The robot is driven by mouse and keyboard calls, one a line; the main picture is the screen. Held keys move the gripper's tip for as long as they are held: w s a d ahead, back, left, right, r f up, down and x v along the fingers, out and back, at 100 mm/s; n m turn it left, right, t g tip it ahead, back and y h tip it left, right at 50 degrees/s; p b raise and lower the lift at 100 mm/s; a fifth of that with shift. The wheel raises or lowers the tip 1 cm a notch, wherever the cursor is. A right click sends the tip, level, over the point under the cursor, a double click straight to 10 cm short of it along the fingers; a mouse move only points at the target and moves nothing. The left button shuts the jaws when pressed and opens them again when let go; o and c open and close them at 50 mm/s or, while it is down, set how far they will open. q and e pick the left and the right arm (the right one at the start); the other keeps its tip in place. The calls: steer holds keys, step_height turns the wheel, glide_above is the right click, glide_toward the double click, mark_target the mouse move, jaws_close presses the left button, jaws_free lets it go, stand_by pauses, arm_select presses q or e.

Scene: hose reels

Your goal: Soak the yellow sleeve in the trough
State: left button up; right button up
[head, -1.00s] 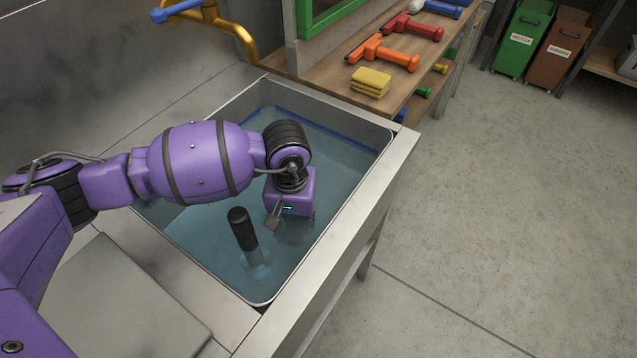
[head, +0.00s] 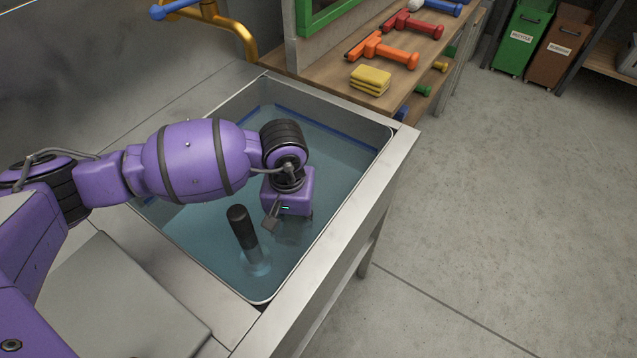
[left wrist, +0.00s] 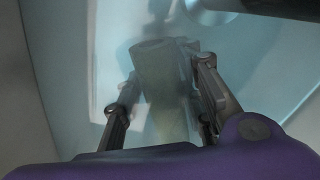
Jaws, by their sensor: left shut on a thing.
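The trough (head: 361,195) is a steel basin filled with bluish water. My left gripper (head: 288,232) reaches down into it, its fingers below the water and blurred in the head view. In the left wrist view, my left gripper (left wrist: 165,80) is shut on a pale, dull yellowish cylinder, which I take for the yellow sleeve (left wrist: 162,85). The sleeve looks to be under the water between the two fingers; its lower end is unclear. In the head view the sleeve is hidden by the gripper and the water. My right gripper is not in view.
A black cylinder (head: 242,227) stands up out of the water, left of my gripper. A yellow sponge stack (head: 370,80) and red (head: 412,25) and orange (head: 382,50) tools lie on the wooden shelf behind. A brass tap (head: 236,30) stands at the back left.

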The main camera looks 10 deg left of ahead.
arm_select(q)
steer(key=shift+w, duration=0.15)
steer(key=shift+w+d, duration=0.15)
steer(key=shift+w, duration=0.05)
steer(key=shift+s, duration=0.1)
steer(key=shift+s, duration=0.3)
steer(key=shift+w+b, duration=0.1)
steer(key=shift+b, duration=0.25)
steer(key=shift+w, duration=0.3)
stand_by(0.4)
